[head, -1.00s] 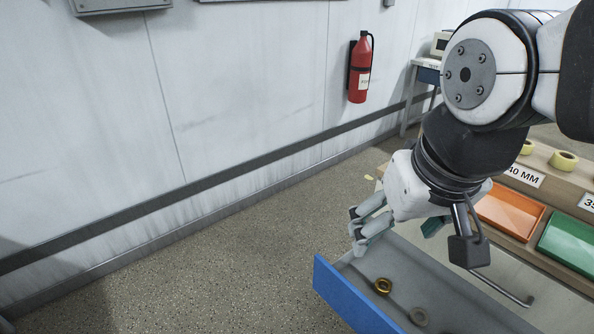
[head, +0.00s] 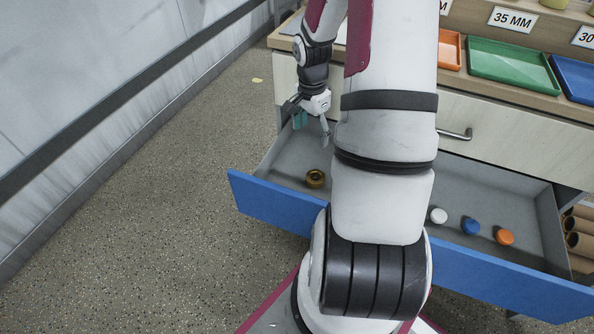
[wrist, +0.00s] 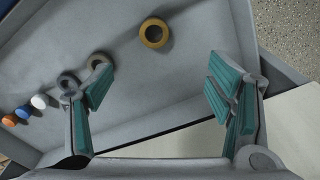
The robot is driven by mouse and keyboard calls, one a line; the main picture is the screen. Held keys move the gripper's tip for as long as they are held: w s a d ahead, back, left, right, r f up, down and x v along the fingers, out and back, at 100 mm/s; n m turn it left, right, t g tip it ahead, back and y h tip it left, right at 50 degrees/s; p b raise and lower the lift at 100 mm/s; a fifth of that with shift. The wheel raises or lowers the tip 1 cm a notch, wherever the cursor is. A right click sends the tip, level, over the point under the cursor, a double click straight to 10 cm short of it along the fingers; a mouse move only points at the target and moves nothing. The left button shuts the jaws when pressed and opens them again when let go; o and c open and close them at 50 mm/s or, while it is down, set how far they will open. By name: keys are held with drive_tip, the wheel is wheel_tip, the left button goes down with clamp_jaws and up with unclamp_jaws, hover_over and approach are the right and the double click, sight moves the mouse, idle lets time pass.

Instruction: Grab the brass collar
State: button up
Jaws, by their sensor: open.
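The brass collar (head: 315,184) lies flat in the left part of the open drawer in the head view. In the wrist view the collar (wrist: 154,44) sits near the top, beyond the fingertips and between their lines. My gripper (head: 312,126) is open and empty above the drawer, behind the collar. In the wrist view the gripper's (wrist: 158,85) teal-padded fingers are wide apart, touching nothing that I can see. Two grey rings (wrist: 67,91) lie by the left finger in the wrist view, one partly covered by it. My arm hides the middle of the drawer in the head view.
The drawer's blue front (head: 275,207) and its grey walls border the space. A white cap (head: 438,215), a blue cap (head: 470,226) and an orange cap (head: 505,237) lie to the right. The countertop above holds a green tray (head: 513,62) and other trays.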

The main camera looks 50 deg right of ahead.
drive_tip(key=m+b, duration=0.1)
drive_tip(key=m, duration=0.1)
hover_over(315, 175)
drive_tip(key=a, duration=0.1)
wheel_tip(315, 175, down, 6)
drive_tip(key=shift+y, duration=0.3)
drive_tip(key=f+b, duration=0.1)
drive_tip(key=f, duration=0.1)
drive_tip(key=f+b, duration=0.1)
drive_tip(key=f, duration=0.2)
drive_tip(key=s+f+b, duration=0.1)
drive_tip(key=f, duration=0.2)
drive_tip(key=shift+f, duration=0.1)
drive_tip(key=shift+s+a+f+b, duration=0.15)
drive_tip(key=shift+f+b, duration=0.55)
drive_tip(key=shift+f, duration=0.75)
drive_tip(key=shift+a+f+b, duration=0.1)
drive_tip(key=shift+f+b, duration=0.55)
drive_tip(key=shift+f, duration=0.75)
drive_tip(key=c, duration=1.3)
